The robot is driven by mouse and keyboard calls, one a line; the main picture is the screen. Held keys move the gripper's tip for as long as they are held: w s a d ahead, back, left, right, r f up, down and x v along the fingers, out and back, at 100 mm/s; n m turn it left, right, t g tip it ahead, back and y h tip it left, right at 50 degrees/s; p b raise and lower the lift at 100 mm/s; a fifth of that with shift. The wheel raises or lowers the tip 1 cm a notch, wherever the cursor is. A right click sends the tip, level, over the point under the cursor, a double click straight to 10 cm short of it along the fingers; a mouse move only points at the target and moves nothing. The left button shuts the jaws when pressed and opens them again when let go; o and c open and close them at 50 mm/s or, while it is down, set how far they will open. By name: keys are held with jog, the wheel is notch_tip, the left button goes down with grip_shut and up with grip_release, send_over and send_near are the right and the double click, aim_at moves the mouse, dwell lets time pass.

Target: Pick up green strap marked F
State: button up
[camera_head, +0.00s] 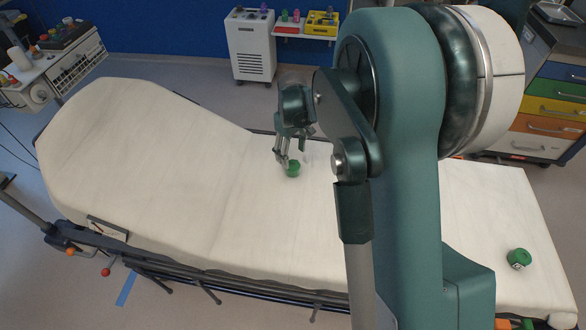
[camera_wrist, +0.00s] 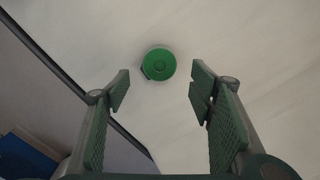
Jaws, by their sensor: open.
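A rolled green strap (camera_head: 292,169) lies on the white stretcher mattress (camera_head: 180,150), just below my gripper (camera_head: 287,158). In the wrist view the same green strap (camera_wrist: 158,65) is seen from above, a little beyond the tips of my gripper (camera_wrist: 158,88). The jaws are apart and empty, one finger on each side of its line. No letter can be read on this roll. A second green strap roll (camera_head: 519,258) lies near the mattress's right end, with a small white label whose mark is too small to read.
My arm hides part of the mattress. A side rail (camera_head: 200,276) runs along the near edge. A white cart (camera_head: 250,48) and a shelf with bins (camera_head: 308,24) stand at the back. A drawer cabinet (camera_head: 550,110) stands at the right. The mattress left of the gripper is clear.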

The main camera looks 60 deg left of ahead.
aim_at(293, 165)
jog(key=shift+f, duration=1.25)
jog(key=shift+b, duration=0.3)
jog(key=shift+w+d+f+b, duration=0.15)
jog(key=shift+f+b, duration=0.65)
jog(key=shift+f, duration=1.85)
jog(key=c, duration=0.9)
